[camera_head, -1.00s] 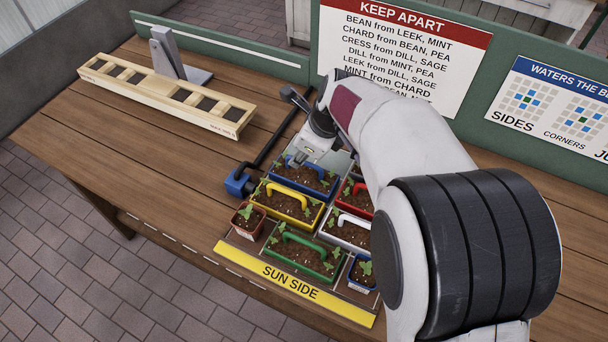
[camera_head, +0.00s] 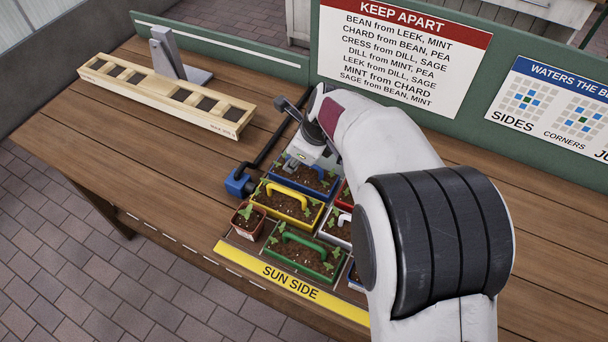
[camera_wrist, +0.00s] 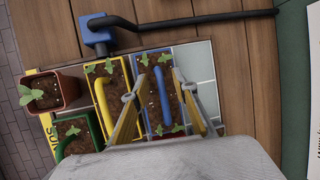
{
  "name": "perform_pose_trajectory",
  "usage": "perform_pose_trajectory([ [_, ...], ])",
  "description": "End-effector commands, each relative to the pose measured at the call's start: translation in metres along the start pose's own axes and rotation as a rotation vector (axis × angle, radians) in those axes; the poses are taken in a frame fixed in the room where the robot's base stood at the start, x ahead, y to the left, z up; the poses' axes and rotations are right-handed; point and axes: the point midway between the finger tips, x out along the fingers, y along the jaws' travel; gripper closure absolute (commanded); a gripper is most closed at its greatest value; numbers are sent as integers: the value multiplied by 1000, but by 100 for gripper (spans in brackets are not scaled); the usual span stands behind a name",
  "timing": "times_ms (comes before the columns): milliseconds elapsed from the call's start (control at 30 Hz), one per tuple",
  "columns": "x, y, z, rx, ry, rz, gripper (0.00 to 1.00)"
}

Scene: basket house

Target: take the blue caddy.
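The blue caddy (camera_head: 318,191) sits at the back of the planter tray, filled with soil and seedlings, partly hidden by my gripper (camera_head: 290,165). In the wrist view the caddy's long blue handle (camera_wrist: 163,98) lies between the two fingers of my gripper (camera_wrist: 160,80). The fingers are open, one on each side of the handle, with gaps visible. I cannot tell exactly how low the fingertips are relative to the handle.
The yellow caddy (camera_head: 288,203) is close beside the blue one. Green (camera_head: 300,255), white (camera_head: 336,232) and red (camera_head: 343,197) caddies and a terracotta pot (camera_head: 247,220) stand nearby. A blue block (camera_head: 239,183) with a black pipe is left. A wooden rack (camera_head: 165,100) lies farther left.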

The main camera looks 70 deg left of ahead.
Motion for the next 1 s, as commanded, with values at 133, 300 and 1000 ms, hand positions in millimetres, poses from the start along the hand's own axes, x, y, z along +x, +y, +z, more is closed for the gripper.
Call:
perform_pose_trajectory([
  [133,0,0,0,0,0,0,100],
  [300,0,0,0,0,-1,-1,100],
  [1000,-45,-11,20,-1,-4,-4,100],
])
